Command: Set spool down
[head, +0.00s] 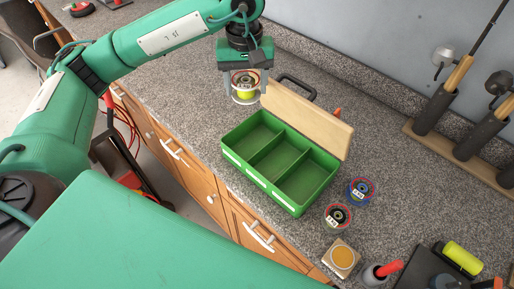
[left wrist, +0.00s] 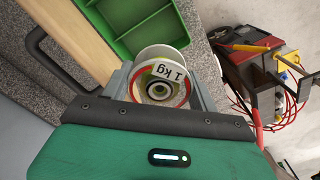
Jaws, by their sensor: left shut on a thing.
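A spool (head: 244,88) with yellow-green filament and a clear flange is held in my left gripper (head: 245,80) behind the green box's left end. In the left wrist view the spool (left wrist: 160,80) shows a "1 kg" label and sits between the two fingers (left wrist: 160,92). The gripper is shut on it. I cannot tell whether the spool touches the counter. The green box (head: 230,137) has three empty compartments, and its wooden lid (head: 310,122) stands open along the back. My right gripper is not in view.
Two more spools, one blue (head: 361,190) and one dark with red (head: 338,216), sit right of the box. A small wooden block (head: 341,258) with a yellow disc lies near the front edge. Dark cylinders on a wooden base (head: 470,150) stand at the right. The speckled counter (head: 180,90) is clear left of the box.

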